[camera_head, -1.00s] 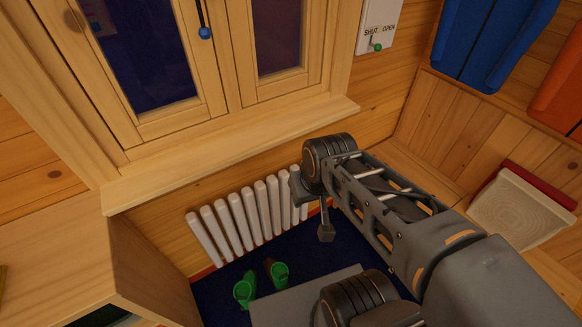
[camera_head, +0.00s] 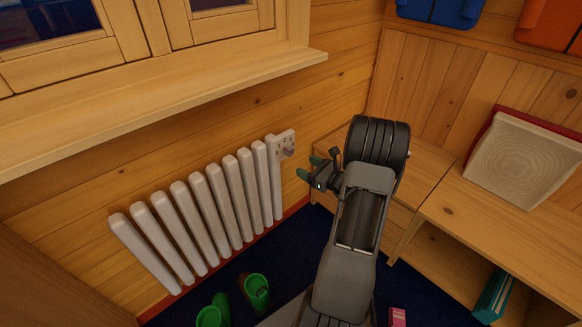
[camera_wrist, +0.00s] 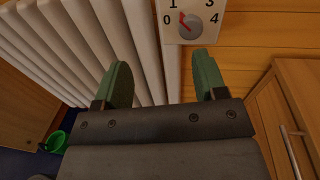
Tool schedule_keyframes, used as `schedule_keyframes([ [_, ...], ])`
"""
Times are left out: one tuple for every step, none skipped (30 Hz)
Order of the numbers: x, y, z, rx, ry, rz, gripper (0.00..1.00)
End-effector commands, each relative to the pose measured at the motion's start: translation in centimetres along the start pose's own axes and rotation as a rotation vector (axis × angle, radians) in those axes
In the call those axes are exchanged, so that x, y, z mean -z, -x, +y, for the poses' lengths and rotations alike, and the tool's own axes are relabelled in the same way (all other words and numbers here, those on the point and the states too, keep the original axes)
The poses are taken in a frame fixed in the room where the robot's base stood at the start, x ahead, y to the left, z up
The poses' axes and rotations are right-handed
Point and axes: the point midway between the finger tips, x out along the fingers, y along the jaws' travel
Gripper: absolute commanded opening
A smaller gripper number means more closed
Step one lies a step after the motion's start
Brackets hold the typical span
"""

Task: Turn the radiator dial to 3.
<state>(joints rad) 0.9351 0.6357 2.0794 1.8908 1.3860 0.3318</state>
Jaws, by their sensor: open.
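The radiator dial is a grey round knob (camera_wrist: 190,27) on a white plate, at the top of the wrist view. The numbers 0, 1, 3 and 4 show around it, with the top of the plate cut off. Its red pointer is turned to the upper left, around 0 to 1. In the head view the dial (camera_head: 288,152) is small, at the radiator's right end. My gripper (camera_wrist: 161,65) is open and empty, its two green fingers apart. In the head view my gripper (camera_head: 309,167) is just right of the dial, not visibly touching it.
The white ribbed radiator (camera_head: 205,205) stands along the log wall under the window sill (camera_head: 150,100). A wooden bench (camera_head: 500,215) is at the right, with a framed cream panel (camera_head: 525,160) on it. Green boots (camera_head: 255,290) are on the blue floor.

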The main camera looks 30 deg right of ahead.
Motion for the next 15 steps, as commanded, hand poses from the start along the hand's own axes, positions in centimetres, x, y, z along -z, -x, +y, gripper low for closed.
schedule_keyframes([
  [1.8, 0.6, -1.1, 0.049, -0.028, -0.012, 0.65],
  [2.2, 0.8, -1.5, 0.072, -0.04, -0.019, 0.65],
  [2.6, 0.9, -2.0, 0.095, -0.052, -0.025, 0.65],
  [2.8, 0.9, -2.3, 0.107, -0.058, -0.028, 0.65],
  [3.0, 0.8, -2.5, 0.117, -0.063, -0.031, 0.65],
  [3.1, 0.5, -2.7, 0.126, -0.067, -0.034, 0.65],
  [3.2, 0.2, -2.8, 0.129, -0.068, -0.035, 0.65],
  [3.2, -0.2, -2.9, 0.132, -0.068, -0.035, 0.65],
  [3.2, -0.8, -3.0, 0.132, -0.068, -0.035, 0.65],
  [3.1, -1.4, -3.0, 0.131, -0.067, -0.035, 0.65],
  [3.1, -1.9, -3.1, 0.132, -0.067, -0.036, 0.65],
  [3.1, -2.7, -3.2, 0.13, -0.067, -0.035, 0.65],
  [3.1, -3.3, -3.2, 0.13, -0.066, -0.035, 0.65],
  [3.0, -3.9, -3.3, 0.13, -0.066, -0.036, 0.65],
  [3.0, -4.7, -3.4, 0.13, -0.066, -0.035, 0.65],
])
